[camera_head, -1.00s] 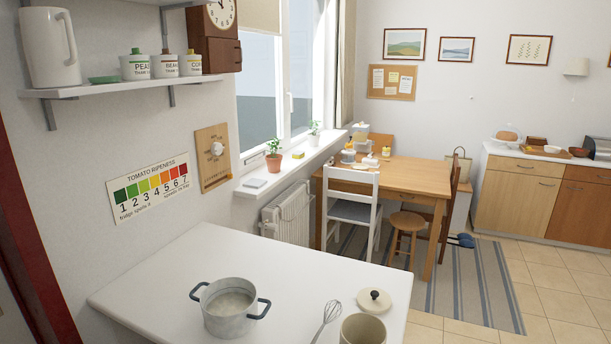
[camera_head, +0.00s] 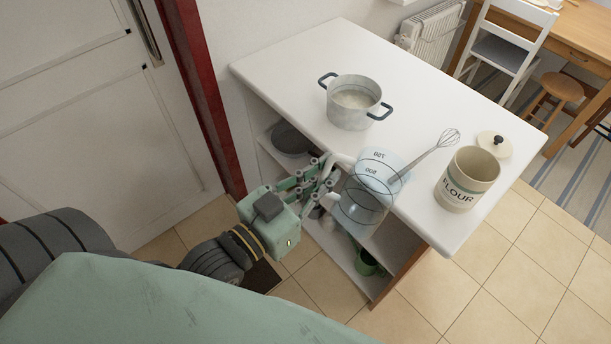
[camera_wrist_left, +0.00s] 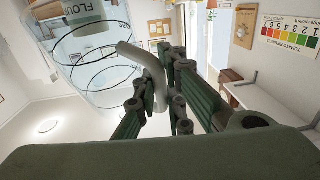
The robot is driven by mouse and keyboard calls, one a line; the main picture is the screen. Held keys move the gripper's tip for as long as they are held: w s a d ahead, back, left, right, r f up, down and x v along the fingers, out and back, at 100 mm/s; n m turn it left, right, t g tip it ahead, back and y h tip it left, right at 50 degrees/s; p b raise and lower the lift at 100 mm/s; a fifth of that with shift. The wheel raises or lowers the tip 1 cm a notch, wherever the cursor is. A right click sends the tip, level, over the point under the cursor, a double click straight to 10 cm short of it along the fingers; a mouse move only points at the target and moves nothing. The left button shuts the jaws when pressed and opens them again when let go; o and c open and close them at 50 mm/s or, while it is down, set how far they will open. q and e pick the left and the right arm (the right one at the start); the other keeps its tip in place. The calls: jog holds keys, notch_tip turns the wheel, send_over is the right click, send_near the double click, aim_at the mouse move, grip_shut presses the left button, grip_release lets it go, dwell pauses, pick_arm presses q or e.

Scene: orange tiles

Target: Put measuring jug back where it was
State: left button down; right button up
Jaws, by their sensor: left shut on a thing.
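The clear measuring jug (camera_head: 368,195), with dark marking rings and numbers, is at the front edge of the white worktop (camera_head: 290,65) in the head view. My left gripper (camera_head: 325,178) is shut on its pale handle. The wrist view shows the fingers (camera_wrist_left: 155,85) around the handle, with the jug (camera_wrist_left: 90,60) to the upper left. In the head view the jug overlaps the worktop edge; I cannot tell whether its base touches anything. My right gripper is not in view.
On the worktop are a grey pot (camera_head: 352,108), a whisk (camera_head: 430,155) with its handle end by the jug, a flour canister (camera_head: 468,180) and its lid (camera_head: 495,145). Open shelves below hold a dark pan (camera_head: 291,140) and a green item (camera_head: 366,262). The worktop's far left is clear.

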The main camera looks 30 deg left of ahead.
aim_at(405, 168)
pick_arm(q)
jog(key=w+d+m+g+h, duration=0.1)
jog(key=d+h, duration=0.1)
jog(key=w+d+r+m+g+h, duration=0.1)
jog(key=d+m+h, duration=0.1)
jog(key=w+d+r+m+g+h, duration=0.1)
jog(key=d+m+h, duration=0.1)
jog(key=shift+w+d+g, duration=0.1)
jog(key=shift+d+g, duration=0.15)
jog(key=shift+g, duration=0.05)
jog(key=shift+w+d+r+m+g+h, duration=0.25)
jog(key=shift+w+d+m+g+h, duration=0.15)
jog(key=shift+d+m+g+h, duration=0.4)
jog(key=shift+w+d+r+m+g+h, duration=0.25)
jog(key=shift+w+d+m+g+h, duration=0.3)
jog(key=shift+d+g, duration=0.4)
jog(key=shift+w+d+r+m+g+h, duration=0.25)
jog(key=shift+d+m+g+h, duration=0.3)
jog(key=shift+d+g+h, duration=0.35)
